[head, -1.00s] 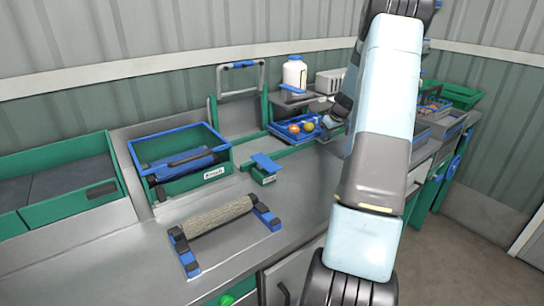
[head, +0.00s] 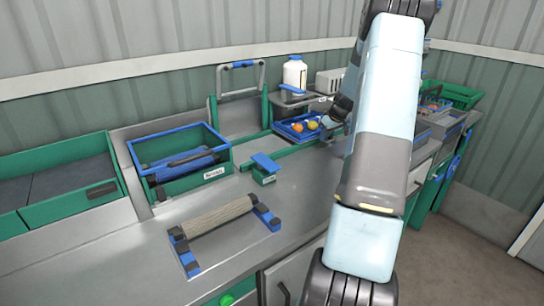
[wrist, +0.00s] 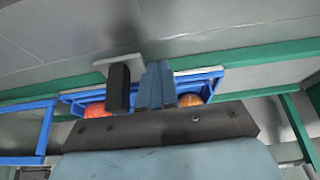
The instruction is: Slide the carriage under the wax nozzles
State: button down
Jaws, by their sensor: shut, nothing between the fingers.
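The carriage is a blue tray (head: 287,134) holding red and orange fruit, on green rails (head: 238,143) at the back of the bench. It also shows in the wrist view (wrist: 73,98), partly hidden behind my gripper. My gripper (wrist: 158,72) is shut and empty over the tray, with a dark upright block (wrist: 118,90) just left of the fingers. I cannot tell whether they touch. In the head view my gripper (head: 328,122) is at the tray's right end, mostly hidden by my arm. A grey stand (head: 300,98) with a white bottle (head: 294,73) is behind the tray; the nozzles are not clear.
A green, blue-rimmed bin (head: 195,178) with a dark blue item stands left. A roller (head: 218,216) on blue brackets lies in front. A small green block with a blue top (head: 264,172) stands near the rail. The front bench (head: 310,195) is mostly clear.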

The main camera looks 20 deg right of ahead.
jog(key=s+v, duration=0.1)
jog(key=v, duration=0.7)
jog(key=shift+s, duration=0.25)
jog(key=shift+f, duration=0.1)
dwell(0.4)
jog(key=s+a+r, duration=0.5)
jog(key=a+r, duration=0.3)
jog(key=a, duration=0.5)
jog(key=s+a+r, duration=0.4)
jog(key=a+r, duration=0.3)
jog(key=a, duration=0.6)
jog(key=s+a, duration=0.4)
jog(key=s, duration=0.3)
jog(key=s+a+r+m, duration=0.1)
jog(key=s+a, duration=0.4)
jog(key=s, duration=0.3)
jog(key=s+a+r+m+h, duration=0.1)
jog(key=s+a, duration=0.3)
jog(key=s, duration=0.3)
jog(key=shift+s+a, duration=0.25)
jog(key=shift+s, duration=0.05)
